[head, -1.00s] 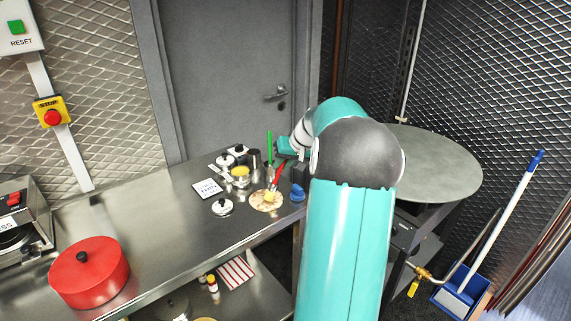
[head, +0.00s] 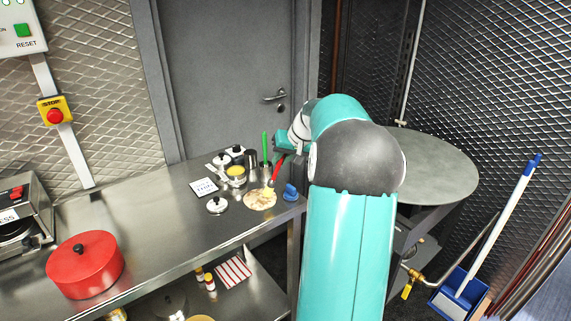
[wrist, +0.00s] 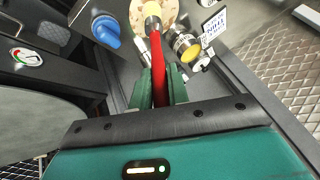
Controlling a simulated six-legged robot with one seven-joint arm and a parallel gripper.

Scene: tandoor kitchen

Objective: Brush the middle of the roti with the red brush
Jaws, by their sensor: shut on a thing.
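The roti (head: 260,200) lies flat on the steel counter near its right end. My gripper (wrist: 162,84) is shut on the red brush (wrist: 158,62), seen from behind in the wrist view. The brush's pale head (wrist: 152,10) is over the roti (wrist: 172,8), near the top edge of that view. In the head view the red handle (head: 275,174) slants down toward the roti. I cannot tell whether the bristles touch it.
A pot of yellow liquid (head: 236,172), a steel cup holding a green-handled tool (head: 265,147), a white lid (head: 217,204) and a printed card (head: 204,187) stand close by. A blue object (head: 290,191) is right of the roti. A red pot (head: 85,269) stands front left; the counter between is clear.

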